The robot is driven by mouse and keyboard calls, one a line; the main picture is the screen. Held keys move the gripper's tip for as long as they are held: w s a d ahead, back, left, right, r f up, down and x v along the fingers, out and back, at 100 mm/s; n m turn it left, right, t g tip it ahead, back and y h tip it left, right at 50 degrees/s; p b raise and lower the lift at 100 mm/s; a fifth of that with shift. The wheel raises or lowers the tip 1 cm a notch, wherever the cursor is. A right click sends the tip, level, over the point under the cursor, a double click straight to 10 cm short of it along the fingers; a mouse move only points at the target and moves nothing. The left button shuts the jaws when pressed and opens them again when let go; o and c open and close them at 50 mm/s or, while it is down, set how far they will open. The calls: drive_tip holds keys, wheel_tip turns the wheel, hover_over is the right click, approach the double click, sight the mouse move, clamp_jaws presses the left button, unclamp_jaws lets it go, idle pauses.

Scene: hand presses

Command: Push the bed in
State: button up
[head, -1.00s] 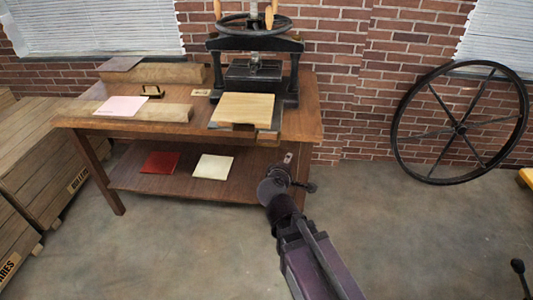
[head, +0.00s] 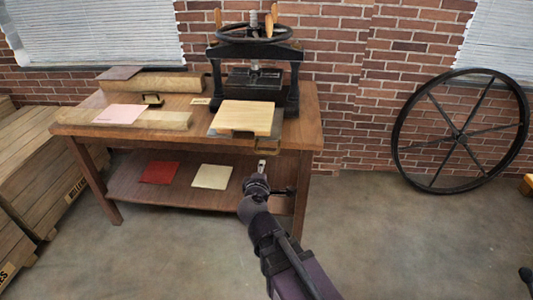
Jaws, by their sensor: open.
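The black hand press (head: 254,50) stands at the back of the wooden table, with a handwheel on top. Its bed (head: 242,117), a pale wooden board on a darker base, sticks out from the front of the press toward the table's front edge. A dark handle-like part shows at the bed's front edge. My gripper (head: 261,168) is in front of and below the bed, apart from it, near the table's front edge. Its fingers are small in view; it looks open and empty.
Wooden blocks (head: 150,119) and a pink sheet lie on the left of the table (head: 300,120). Red (head: 159,173) and cream (head: 212,177) sheets lie on the lower shelf. Crates (head: 40,175) stand at left. A large spoked wheel (head: 459,132) leans on the wall at right. Floor in front is clear.

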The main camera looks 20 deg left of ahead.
sight(266, 152)
drive_tip(key=b+x, duration=0.2)
drive_tip(key=x, duration=1.1)
drive_tip(key=shift+w+f+b, duration=0.1)
drive_tip(key=shift+b, duration=0.3)
clamp_jaws()
